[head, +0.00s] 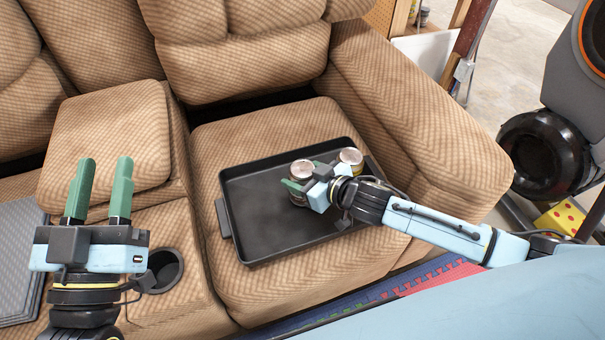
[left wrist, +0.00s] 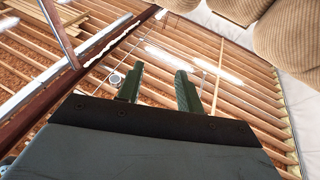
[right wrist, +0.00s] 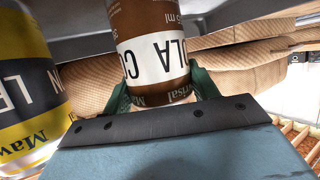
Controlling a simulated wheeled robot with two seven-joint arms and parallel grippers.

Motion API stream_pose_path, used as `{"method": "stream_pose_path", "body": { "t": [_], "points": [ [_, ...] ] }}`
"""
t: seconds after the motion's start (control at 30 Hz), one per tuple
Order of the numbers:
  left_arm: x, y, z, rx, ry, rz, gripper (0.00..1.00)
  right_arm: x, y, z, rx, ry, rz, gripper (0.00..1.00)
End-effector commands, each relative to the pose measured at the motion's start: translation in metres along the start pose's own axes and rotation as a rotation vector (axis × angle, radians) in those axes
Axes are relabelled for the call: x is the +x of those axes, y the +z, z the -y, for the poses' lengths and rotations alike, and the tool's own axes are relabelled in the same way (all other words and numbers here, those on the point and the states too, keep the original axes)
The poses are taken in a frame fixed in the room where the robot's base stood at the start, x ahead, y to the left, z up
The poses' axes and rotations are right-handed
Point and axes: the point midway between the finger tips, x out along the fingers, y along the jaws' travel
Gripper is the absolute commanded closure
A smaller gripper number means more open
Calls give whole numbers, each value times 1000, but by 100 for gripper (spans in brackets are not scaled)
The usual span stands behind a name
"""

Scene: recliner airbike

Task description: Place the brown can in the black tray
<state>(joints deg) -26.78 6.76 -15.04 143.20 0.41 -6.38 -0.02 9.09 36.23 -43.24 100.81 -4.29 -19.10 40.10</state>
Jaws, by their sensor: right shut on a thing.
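The black tray (head: 265,238) lies on the right seat of the tan recliner. The brown can (head: 299,170) is upright, within the tray's outline. My right gripper (head: 306,178) is shut on it from the side. In the right wrist view the brown can (right wrist: 150,50), with a white label band, sits between the green fingers. I cannot tell whether its base touches the tray floor. A yellow can (head: 351,158) stands near the tray's far right corner, close to the brown can; it also shows in the right wrist view (right wrist: 28,90). My left gripper (head: 103,170) is open and empty.
The tray's left and front parts are bare. Left of it is the console with a cup holder (head: 165,268) and a grey ribbed panel (head: 22,255). The padded armrest (head: 410,120) rises on the right. A yellow dotted block (head: 560,218) lies beyond it.

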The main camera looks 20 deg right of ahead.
Motion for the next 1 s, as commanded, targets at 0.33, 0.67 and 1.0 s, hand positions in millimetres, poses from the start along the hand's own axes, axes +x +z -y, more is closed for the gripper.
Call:
{"method": "stream_pose_path", "body": {
  "t": [0.33,0.67,1.0],
  "points": [
    [0,-2,0,-1,1,-9,64,0,1,0,0,0,1,19],
    [0,10,2,3,-5,65,64,-6,-1,0,1,0,2,19],
    [-16,61,13,16,-32,409,64,-41,-2,0,1,0,3,19]
  ]
}}
